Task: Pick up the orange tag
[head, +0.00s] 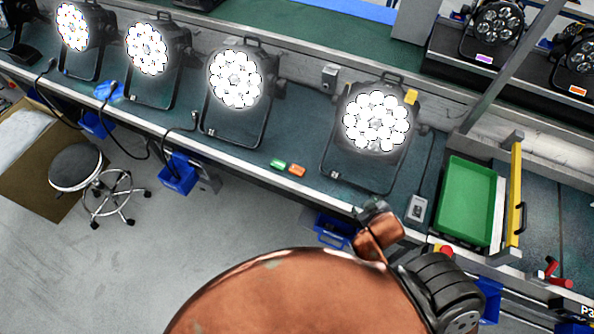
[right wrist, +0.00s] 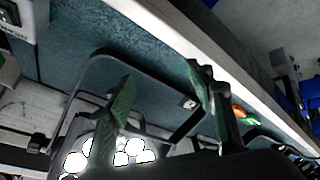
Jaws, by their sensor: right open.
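The orange tag (head: 297,170) lies flat on the green bench top (head: 262,185), near its front edge, between two lit par cans. A green tag (head: 278,164) lies just left of it in the head view. In the right wrist view my right gripper (right wrist: 158,88) is open, with nothing between its fingers. The orange tag (right wrist: 238,112) shows there just beyond the right-hand finger, apart from it, with the green tag (right wrist: 250,121) behind. My copper arm fills the bottom of the head view; the gripper's fingers cannot be made out there. My left gripper is not in view.
Lit par cans (head: 376,122) stand along the bench. A green tray (head: 470,200) and a yellow-handled frame (head: 515,200) are at the right. Shelved par cans bear purple and orange labels (head: 578,90). A stool (head: 76,166) and blue bins (head: 178,175) are in front.

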